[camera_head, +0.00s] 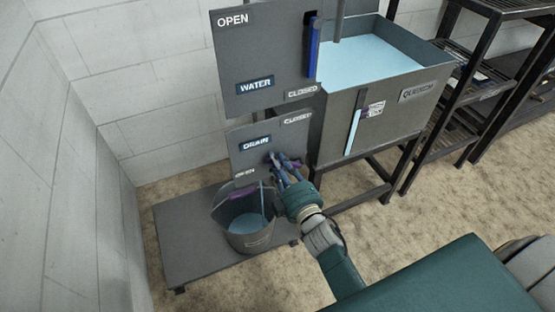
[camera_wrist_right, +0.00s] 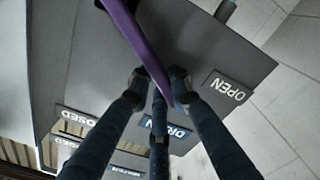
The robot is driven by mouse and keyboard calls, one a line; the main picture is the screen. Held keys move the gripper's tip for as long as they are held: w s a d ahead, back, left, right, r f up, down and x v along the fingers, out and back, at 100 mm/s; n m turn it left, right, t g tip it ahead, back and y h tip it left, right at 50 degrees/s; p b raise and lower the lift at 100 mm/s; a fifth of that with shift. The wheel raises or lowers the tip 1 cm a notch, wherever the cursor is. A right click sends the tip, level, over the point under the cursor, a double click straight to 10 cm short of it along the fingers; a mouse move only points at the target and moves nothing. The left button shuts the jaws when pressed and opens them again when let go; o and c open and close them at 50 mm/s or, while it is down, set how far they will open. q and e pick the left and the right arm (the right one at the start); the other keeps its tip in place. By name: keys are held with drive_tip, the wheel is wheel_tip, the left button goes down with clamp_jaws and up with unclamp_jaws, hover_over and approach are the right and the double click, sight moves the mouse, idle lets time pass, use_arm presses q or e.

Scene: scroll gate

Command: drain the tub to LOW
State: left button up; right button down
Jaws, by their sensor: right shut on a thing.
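The grey tub (camera_head: 325,128) holds light blue water (camera_head: 365,58) and stands on a dark frame. Its front gauge (camera_head: 354,132) shows a light blue column with a small tag beside it. The drain panel (camera_head: 240,140) below has a DRAIN label and a CLOSED label at its upper right. My right gripper (camera_head: 281,164) is at this panel, shut on a purple bar, apparently the drain lever. In the right wrist view the purple lever (camera_wrist_right: 140,42) runs between the fingers, with an OPEN label (camera_wrist_right: 225,88) to the right. My left gripper is not in view.
A grey bucket (camera_head: 249,236) with bluish liquid stands on a low platform (camera_head: 185,245) below the drain panel. The water panel (camera_head: 262,55) with a blue lever (camera_head: 313,48) is above. Dark shelves (camera_head: 480,95) stand at the right, and a pale wall (camera_head: 150,85) is behind.

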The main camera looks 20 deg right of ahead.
idle(0.3)
drive_tip(key=c, duration=1.5)
unclamp_jaws()
drive_tip(key=shift+c, duration=0.2)
drive_tip(key=s, duration=1.2)
drive_tip(key=shift+d, duration=0.2)
